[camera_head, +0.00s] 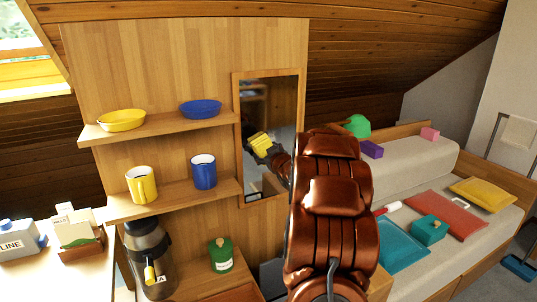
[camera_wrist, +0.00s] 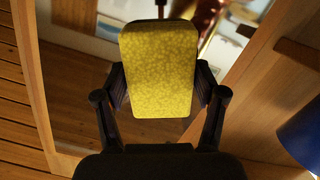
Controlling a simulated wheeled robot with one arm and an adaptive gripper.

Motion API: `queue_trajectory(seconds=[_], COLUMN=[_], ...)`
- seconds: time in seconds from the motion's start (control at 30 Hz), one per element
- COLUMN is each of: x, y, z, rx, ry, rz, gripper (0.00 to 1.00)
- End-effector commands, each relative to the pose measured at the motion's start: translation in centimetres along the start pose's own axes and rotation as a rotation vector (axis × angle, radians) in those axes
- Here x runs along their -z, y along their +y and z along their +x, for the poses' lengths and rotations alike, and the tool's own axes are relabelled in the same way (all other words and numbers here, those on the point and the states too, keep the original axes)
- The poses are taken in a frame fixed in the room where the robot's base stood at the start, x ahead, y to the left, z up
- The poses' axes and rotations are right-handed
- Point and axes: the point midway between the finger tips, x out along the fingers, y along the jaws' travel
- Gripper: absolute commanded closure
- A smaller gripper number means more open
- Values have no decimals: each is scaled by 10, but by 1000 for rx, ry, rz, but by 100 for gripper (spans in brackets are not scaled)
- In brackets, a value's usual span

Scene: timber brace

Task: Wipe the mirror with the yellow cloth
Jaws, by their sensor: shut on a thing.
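The mirror (camera_head: 252,103) is a tall narrow glass in a wooden frame, upright on the timber panel to the right of the shelves. The yellow cloth (camera_wrist: 160,70) is a thick, rounded block of mottled yellow. My gripper (camera_wrist: 160,88) is shut on it, one finger at each side. In the head view the yellow cloth (camera_head: 261,143) shows against the middle of the glass, with my dark gripper (camera_head: 268,153) just behind it. I cannot tell whether the cloth touches the glass. My arm hides the mirror's lower right side.
Left of the mirror, shelves hold a yellow bowl (camera_head: 121,120), blue bowl (camera_head: 200,109), yellow mug (camera_head: 141,185) and blue mug (camera_head: 203,171). The blue mug is near the gripper in the wrist view (camera_wrist: 303,137). A green canister (camera_head: 221,255) stands below. A cushioned bench (camera_head: 400,172) is at right.

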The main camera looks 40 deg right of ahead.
Motion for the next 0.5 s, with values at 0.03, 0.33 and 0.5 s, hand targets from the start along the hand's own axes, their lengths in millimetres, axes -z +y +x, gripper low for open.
queue_trajectory(seconds=[0.03,0.33,0.5], x=[0,5,6], y=[-4,-17,-17], z=[0,0,-1], rx=[1,2,2], ry=[3,0,0], rz=[-1,-1,-1], gripper=[58,58,58])
